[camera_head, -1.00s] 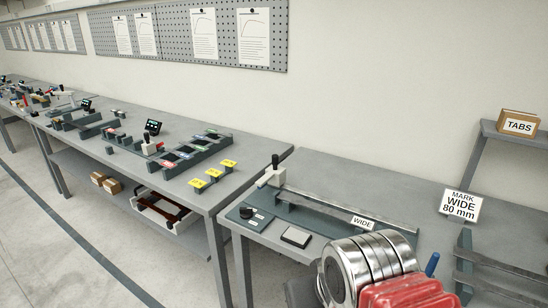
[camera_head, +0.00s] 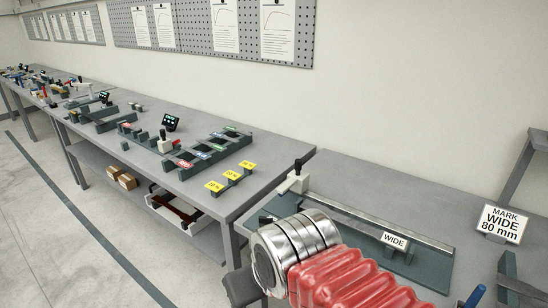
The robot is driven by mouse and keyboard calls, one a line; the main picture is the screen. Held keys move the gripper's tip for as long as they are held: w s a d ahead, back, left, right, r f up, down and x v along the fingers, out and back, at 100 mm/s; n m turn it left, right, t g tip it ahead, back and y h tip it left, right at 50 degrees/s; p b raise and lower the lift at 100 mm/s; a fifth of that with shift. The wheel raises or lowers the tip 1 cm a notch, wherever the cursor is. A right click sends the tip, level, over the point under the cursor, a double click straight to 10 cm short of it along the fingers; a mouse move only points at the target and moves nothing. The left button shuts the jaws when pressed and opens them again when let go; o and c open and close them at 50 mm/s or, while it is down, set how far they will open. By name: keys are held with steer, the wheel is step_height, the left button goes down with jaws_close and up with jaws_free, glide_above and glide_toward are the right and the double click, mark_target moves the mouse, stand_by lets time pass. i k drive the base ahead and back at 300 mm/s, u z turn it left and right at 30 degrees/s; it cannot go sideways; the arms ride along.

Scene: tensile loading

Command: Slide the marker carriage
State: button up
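The marker carriage (camera_head: 298,183), a white block with a black upright knob, sits at the left end of a long metal rail (camera_head: 370,218). A dark part at the arm's end (camera_head: 242,287) shows at the lower left, in front of the carriage in the picture. I see no fingertips and nothing held.
A sign reading "MARK WIDE 80 mm" (camera_head: 501,223) stands to the right. Yellow tags (camera_head: 231,175) and a rack with coloured labels (camera_head: 206,150) are on the left bench. A blue-handled item (camera_head: 474,297) is at the lower right. The bench behind the rail is clear.

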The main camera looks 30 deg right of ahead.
mark_target(297, 180)
steer(key=u, duration=0.1)
steer(key=i, duration=1.2)
steer(key=z, duration=0.5)
